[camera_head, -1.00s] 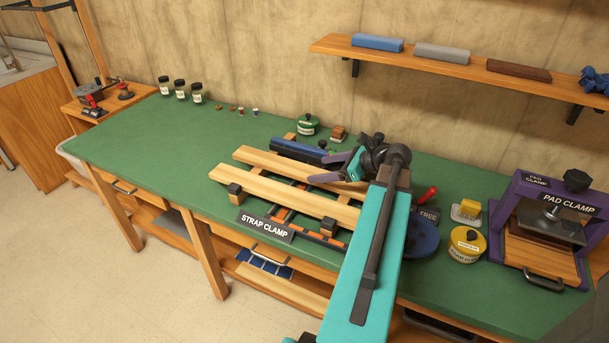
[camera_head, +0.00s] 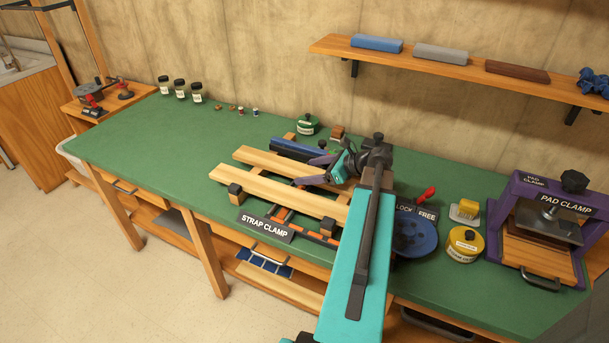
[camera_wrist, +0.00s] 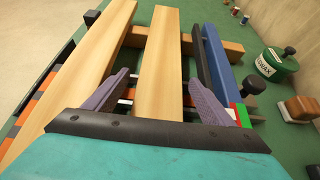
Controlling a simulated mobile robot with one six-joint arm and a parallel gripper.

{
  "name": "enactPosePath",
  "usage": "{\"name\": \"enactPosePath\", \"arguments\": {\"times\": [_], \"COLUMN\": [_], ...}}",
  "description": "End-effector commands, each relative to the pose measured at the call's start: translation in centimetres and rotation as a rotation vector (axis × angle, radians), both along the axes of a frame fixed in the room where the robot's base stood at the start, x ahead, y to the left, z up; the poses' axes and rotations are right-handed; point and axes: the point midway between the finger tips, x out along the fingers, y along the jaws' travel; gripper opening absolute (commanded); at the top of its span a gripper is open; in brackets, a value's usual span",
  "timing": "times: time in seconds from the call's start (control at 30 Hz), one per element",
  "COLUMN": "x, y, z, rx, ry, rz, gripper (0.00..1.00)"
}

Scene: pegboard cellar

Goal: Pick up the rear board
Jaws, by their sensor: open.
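The rear board (camera_head: 262,161) is a pale wooden plank lying across the strap clamp (camera_head: 265,228), behind a matching front board (camera_head: 240,192). In the wrist view the rear board (camera_wrist: 160,65) runs between the two purple fingers of my gripper (camera_wrist: 158,82), with the front board (camera_wrist: 85,70) to the left. My gripper (camera_head: 314,170) is open over the right part of the rear board. One finger is on each side of the board, with a gap showing on both sides. My gripper hides the board's right end in the head view.
A blue bar (camera_wrist: 220,60) and a dark bar lie behind the rear board. A green wax tin (camera_head: 307,125) stands behind the clamp. A blue disc (camera_head: 415,238), a yellow tin (camera_head: 466,245) and the purple pad clamp (camera_head: 550,225) are to the right.

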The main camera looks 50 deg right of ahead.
Motion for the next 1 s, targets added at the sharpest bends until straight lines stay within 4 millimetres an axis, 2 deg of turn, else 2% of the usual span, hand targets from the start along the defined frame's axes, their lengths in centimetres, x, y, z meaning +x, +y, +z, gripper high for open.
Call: {"name": "enactPosePath", "arguments": {"times": [0.2,0.23,0.5,0.57,1.0], "x": [0.00,0.01,0.02,0.04,0.06], "y": [0.02,0.02,0.04,0.04,0.05], "z": [0.01,0.00,0.01,0.10,0.63], "rx": [0.000,0.000,0.000,0.001,0.000], "ry": [0.000,0.000,0.000,-0.002,-0.002], "rz": [0.000,0.000,0.001,0.001,0.001], "gripper": [0.77,0.73,0.28,0.20,0.19]}}
